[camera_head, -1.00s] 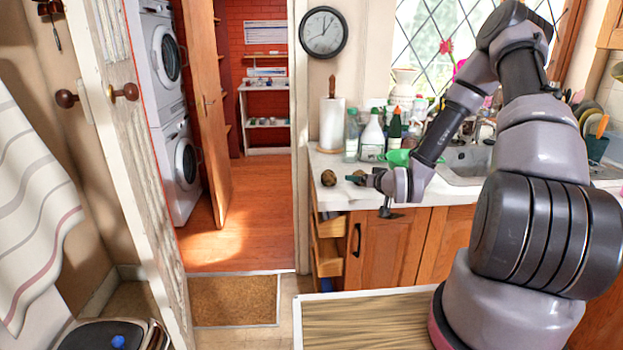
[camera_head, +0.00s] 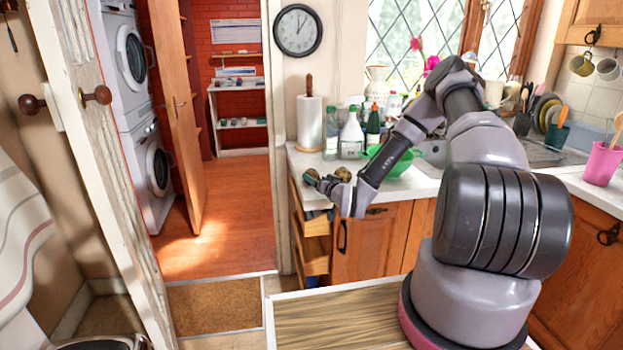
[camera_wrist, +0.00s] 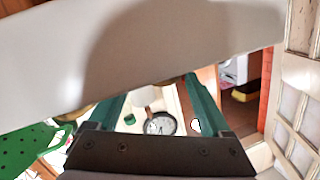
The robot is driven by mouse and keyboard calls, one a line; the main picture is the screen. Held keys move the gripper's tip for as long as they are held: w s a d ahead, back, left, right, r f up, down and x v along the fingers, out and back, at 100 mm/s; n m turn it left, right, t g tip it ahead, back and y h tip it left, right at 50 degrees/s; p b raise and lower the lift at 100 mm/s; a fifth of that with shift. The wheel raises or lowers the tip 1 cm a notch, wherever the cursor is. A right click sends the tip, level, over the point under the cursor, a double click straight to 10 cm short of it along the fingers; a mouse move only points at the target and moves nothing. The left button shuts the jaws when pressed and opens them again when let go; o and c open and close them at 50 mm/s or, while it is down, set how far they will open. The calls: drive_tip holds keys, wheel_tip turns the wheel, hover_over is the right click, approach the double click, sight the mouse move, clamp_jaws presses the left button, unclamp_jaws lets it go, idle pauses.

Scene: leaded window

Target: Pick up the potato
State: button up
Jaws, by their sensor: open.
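Two brown, roundish lumps that look like potatoes lie near the left end of the worktop in the head view: a left potato (camera_head: 311,174) and a right potato (camera_head: 344,173). My gripper (camera_head: 319,183), with green fingers, is open at the worktop's left end. One finger overlaps the left potato in the picture; I cannot tell whether it touches. The right potato is partly behind the gripper. In the wrist view both green fingers are spread apart around my gripper's gap (camera_wrist: 152,100). A large pale surface hides much there, and only small brown edges show beside it.
A green colander (camera_head: 390,165), bottles (camera_head: 351,137) and a paper towel roll (camera_head: 310,123) stand behind on the worktop (camera_head: 425,185). Open drawers (camera_head: 312,240) jut out below its left end. A wall clock (camera_wrist: 160,123) shows in the wrist view.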

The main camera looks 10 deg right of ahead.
sight(312, 175)
drive_tip(key=x, duration=0.4)
drive_tip(key=shift+w, duration=0.1)
drive_tip(key=c, duration=1.2)
drive_tip(key=shift+r, duration=0.15)
